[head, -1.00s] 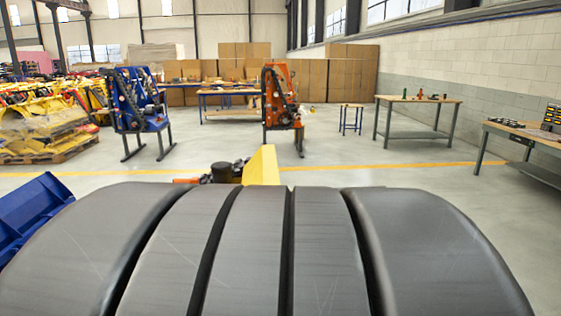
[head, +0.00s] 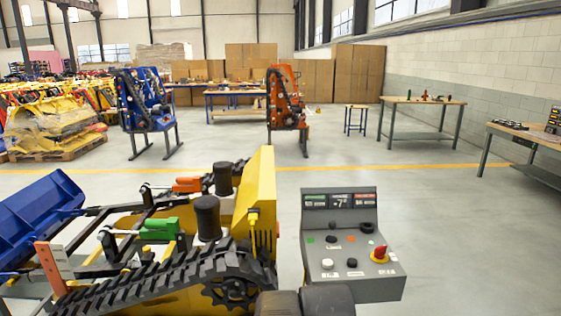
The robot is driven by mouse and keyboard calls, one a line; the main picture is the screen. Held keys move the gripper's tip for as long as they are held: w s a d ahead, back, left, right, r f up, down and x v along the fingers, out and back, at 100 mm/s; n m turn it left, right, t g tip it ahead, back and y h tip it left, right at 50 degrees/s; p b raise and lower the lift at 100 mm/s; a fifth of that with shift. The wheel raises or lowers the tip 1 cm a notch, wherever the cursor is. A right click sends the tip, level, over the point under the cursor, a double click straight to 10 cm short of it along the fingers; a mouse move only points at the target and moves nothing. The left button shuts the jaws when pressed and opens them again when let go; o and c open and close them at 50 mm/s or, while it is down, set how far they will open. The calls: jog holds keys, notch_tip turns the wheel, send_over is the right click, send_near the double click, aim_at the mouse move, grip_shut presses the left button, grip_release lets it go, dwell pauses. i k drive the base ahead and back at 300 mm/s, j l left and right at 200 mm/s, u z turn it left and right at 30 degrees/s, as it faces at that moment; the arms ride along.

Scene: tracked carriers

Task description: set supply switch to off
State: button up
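A grey control console (head: 385,285) stands at the lower middle right, beside the tracked carrier. A display strip (head: 341,201) runs along the top. I cannot tell which control is the supply switch or how it is set, as labels are too small to read. My gripper is not in view; dark rounded parts at the bottom edge, probably my arm, cover the console's lower left.
The yellow tracked carrier (head: 262,205) with black tracks (head: 150,279) and a blue bucket (head: 35,222) fills the lower left, close to the console. Open floor (head: 470,240) lies to the right. A workbench (head: 525,133) stands at the far right.

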aim_at(380, 251)
jog(key=i+j, duration=0.1)
jog(key=j, duration=0.15)
jog(key=i+l+z, duration=0.3)
jog(key=i, duration=0.15)
jog(key=i+l+z, duration=0.1)
jog(key=i+z, duration=0.2)
jog(key=i, duration=0.1)
